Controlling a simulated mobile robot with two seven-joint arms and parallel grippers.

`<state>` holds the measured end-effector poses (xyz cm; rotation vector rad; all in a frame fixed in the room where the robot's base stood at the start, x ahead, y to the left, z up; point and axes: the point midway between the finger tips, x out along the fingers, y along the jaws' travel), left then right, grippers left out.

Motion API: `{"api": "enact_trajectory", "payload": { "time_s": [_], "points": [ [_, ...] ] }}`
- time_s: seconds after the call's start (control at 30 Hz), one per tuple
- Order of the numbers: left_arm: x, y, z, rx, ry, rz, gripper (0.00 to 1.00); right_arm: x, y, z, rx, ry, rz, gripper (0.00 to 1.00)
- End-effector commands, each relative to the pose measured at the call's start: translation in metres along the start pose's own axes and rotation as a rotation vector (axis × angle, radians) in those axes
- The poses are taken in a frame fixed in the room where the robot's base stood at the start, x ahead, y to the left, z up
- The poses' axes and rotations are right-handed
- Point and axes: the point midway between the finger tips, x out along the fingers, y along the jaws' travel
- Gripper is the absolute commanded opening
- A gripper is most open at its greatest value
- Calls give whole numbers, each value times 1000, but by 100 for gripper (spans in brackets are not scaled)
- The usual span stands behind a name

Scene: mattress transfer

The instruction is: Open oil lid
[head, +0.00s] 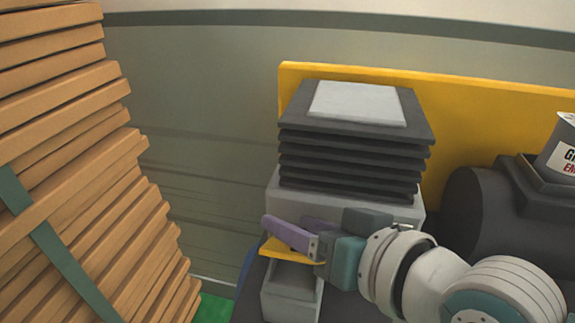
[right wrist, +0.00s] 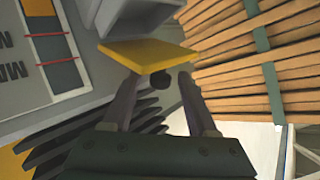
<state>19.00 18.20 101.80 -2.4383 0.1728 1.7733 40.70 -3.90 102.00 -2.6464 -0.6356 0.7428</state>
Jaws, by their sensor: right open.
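The oil lid looks to be the flat yellow plate (head: 284,250) on the grey machine, above a small grey box-shaped part (head: 291,292). In the right wrist view the yellow plate (right wrist: 150,57) lies just past the fingertips, and a dark round opening or knob shows below it. My right gripper (head: 282,221) has purple fingers and is at the plate, partly covering it. Its fingers (right wrist: 158,79) are spread with nothing held between them. I cannot tell whether a finger touches the plate. My left gripper is not in view.
A tall stack of wooden planks (head: 70,140) with a green strap stands at the left. Dark stacked fins with a grey top (head: 357,103) rise behind the gripper. A yellow panel (head: 465,135) and a dark cylinder (head: 480,215) are at the right.

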Motion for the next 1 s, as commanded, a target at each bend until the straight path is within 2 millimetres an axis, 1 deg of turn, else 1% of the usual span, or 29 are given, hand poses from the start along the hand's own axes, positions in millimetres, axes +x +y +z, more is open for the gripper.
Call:
{"api": "enact_trajectory", "payload": {
  "time_s": [0.07,0.17,0.4,0.53,0.6,0.7,0.93,0.97,1.0],
  "points": [
    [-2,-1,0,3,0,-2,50,-5,0,0,0,-1,1,58],
    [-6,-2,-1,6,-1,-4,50,-19,0,0,-1,-3,1,58],
    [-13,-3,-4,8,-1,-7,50,-68,0,0,0,-4,2,58],
    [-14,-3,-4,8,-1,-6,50,-87,1,1,-1,-3,2,58],
    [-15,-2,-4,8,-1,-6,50,-94,0,0,0,-2,1,58],
    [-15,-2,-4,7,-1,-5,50,-98,0,0,0,-1,1,58],
    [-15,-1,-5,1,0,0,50,-99,0,0,0,0,1,58],
    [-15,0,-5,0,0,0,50,-99,0,0,0,0,1,56],
    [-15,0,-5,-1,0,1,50,-99,0,1,-6,-4,1,52]
  ]
}}
